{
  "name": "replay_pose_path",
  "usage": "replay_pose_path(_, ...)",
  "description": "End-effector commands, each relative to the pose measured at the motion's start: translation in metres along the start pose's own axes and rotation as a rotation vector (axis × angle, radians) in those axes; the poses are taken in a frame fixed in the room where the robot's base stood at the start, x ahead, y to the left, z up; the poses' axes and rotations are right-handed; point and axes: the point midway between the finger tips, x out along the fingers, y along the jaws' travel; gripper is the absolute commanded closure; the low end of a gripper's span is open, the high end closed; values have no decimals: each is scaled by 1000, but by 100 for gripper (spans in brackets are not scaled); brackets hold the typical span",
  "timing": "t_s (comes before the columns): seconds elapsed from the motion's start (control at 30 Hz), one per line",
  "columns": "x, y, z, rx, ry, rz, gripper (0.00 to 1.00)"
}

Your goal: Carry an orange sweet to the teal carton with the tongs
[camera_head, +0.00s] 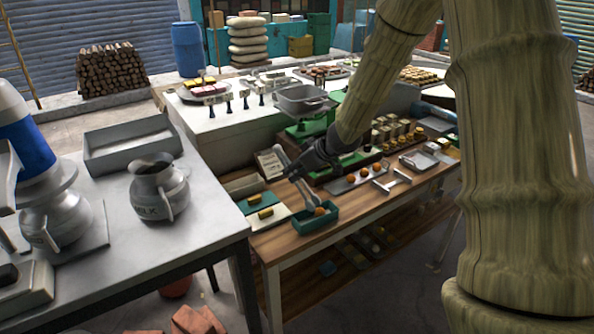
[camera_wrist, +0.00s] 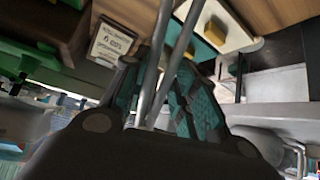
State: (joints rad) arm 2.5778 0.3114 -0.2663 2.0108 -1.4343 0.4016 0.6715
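My gripper (camera_head: 298,172) is shut on the grey metal tongs (camera_head: 309,197), which slant down to the right. The tongs also run between the dark fingers in the wrist view (camera_wrist: 165,65). The open teal carton (camera_head: 316,225) stands near the front edge of the wooden table. An orange sweet (camera_head: 320,211) shows at the tong tips, at the carton's opening. I cannot tell whether the tips grip it or whether it rests inside. The tong tips and carton are not seen in the wrist view.
A board with a yellow piece (camera_head: 265,213) lies left of the carton; that yellow piece also shows in the wrist view (camera_wrist: 215,32). A printed card (camera_head: 270,164) stands behind. A milk jug (camera_head: 158,188) stands on the left table.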

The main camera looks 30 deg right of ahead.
Motion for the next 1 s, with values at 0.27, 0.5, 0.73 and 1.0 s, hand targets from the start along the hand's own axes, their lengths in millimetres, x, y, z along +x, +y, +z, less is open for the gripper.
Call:
replay_pose_path(0.27,-10,1,-9,0,0,0,74)
replay_pose_path(0.5,-26,2,-24,-1,0,0,74)
replay_pose_path(0.73,-42,3,-38,0,0,0,74)
replay_pose_path(1.0,-59,4,-55,0,0,0,74)
